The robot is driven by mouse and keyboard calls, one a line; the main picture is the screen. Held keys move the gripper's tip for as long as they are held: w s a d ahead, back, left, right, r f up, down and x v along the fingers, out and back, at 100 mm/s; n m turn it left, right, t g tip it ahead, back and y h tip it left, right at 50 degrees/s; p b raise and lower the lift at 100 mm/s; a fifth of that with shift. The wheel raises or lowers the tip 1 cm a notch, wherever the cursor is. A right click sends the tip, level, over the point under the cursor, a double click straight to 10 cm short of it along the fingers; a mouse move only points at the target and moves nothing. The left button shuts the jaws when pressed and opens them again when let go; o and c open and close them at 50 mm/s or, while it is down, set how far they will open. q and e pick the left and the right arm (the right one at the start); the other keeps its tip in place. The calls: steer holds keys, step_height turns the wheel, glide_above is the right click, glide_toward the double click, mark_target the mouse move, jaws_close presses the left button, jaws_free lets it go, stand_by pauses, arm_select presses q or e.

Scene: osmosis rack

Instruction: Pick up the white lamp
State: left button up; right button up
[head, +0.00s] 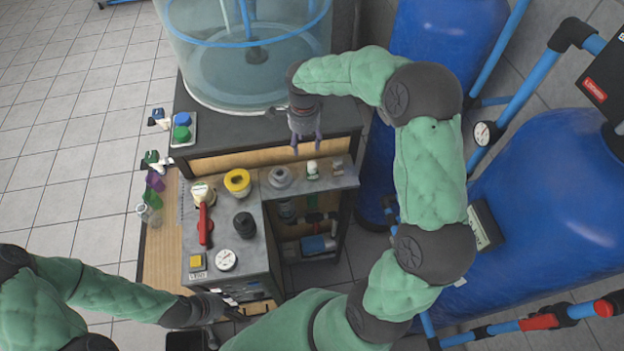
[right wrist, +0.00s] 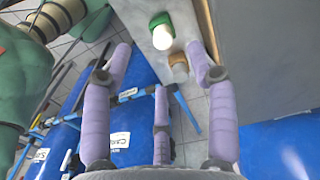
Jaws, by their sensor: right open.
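The white lamp (head: 312,168), a small white bulb on a green base, stands on the narrow grey shelf at the right of the workbench. In the right wrist view the white lamp (right wrist: 163,38) shows near the top, beyond the fingertips. My right gripper (head: 306,143) is open and empty, with purple fingers spread. It hangs above the shelf, a little behind the lamp in the head view, apart from it. My left gripper (head: 217,306) is low at the front edge of the bench; its fingers are too unclear to judge.
A small brownish-capped piece (right wrist: 179,67) stands beside the lamp; a grey ring (head: 280,176) is on its other side. A yellow roll (head: 237,182), a red-handled tool (head: 204,224) and a gauge (head: 226,260) crowd the bench. A blue tank (head: 548,205) stands right.

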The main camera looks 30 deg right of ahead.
mark_target(312, 164)
steer(key=f+m, duration=0.1)
steer(key=f, duration=0.2)
steer(key=s+d+f+m, duration=0.1)
steer(key=f, duration=0.2)
steer(key=f+m, duration=0.1)
steer(key=f, duration=0.2)
steer(key=shift+s+d+f+m, duration=0.15)
steer(key=shift+d+f+m, duration=0.15)
steer(key=shift+d+f, duration=0.1)
steer(key=c, duration=0.9)
